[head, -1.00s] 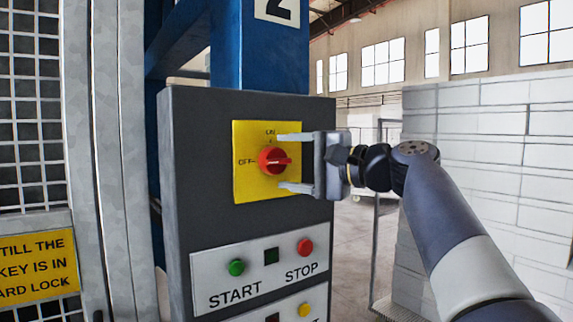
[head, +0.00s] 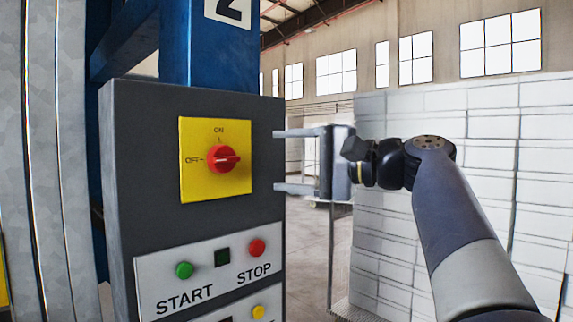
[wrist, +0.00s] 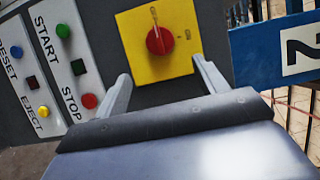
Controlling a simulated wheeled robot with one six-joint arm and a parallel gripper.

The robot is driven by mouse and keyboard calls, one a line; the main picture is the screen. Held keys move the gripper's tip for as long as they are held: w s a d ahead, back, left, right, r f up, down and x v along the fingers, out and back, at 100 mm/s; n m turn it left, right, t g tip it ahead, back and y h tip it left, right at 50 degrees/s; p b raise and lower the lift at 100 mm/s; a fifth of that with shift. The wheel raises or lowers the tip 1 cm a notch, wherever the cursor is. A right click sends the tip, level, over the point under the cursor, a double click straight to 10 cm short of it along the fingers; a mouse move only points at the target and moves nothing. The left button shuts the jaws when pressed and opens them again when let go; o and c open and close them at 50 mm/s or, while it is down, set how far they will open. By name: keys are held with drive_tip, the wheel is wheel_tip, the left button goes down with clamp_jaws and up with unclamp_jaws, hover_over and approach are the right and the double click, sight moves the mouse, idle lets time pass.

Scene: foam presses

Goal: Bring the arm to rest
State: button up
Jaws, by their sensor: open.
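My gripper (head: 278,160) is open and empty in the head view, its two fingers pointing left. It stands to the right of the red rotary switch (head: 223,158) on its yellow plate (head: 215,185), apart from it. The plate is marked ON at the top and OFF at the left. The switch handle lies roughly level in the head view. In the wrist view the fingers (wrist: 163,82) show on either side below the red switch (wrist: 160,40), with nothing between them.
The grey control box (head: 150,130) carries a green START button (head: 184,270) and a red STOP button (head: 257,247). A blue post (head: 225,60) rises behind it. White stacked blocks (head: 480,125) stand behind my arm at the right.

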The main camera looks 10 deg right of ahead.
sight(234, 159)
drive_tip(key=p+x, duration=0.2)
drive_tip(key=x, duration=0.7)
drive_tip(key=shift+w+a+r, duration=0.1)
drive_tip(key=shift+w+a, duration=0.05)
drive_tip(key=shift+a, duration=0.05)
drive_tip(key=shift+w+a+p, duration=0.3)
drive_tip(key=shift+w+a, duration=0.1)
drive_tip(key=shift+a, duration=0.2)
drive_tip(key=shift+d, duration=0.15)
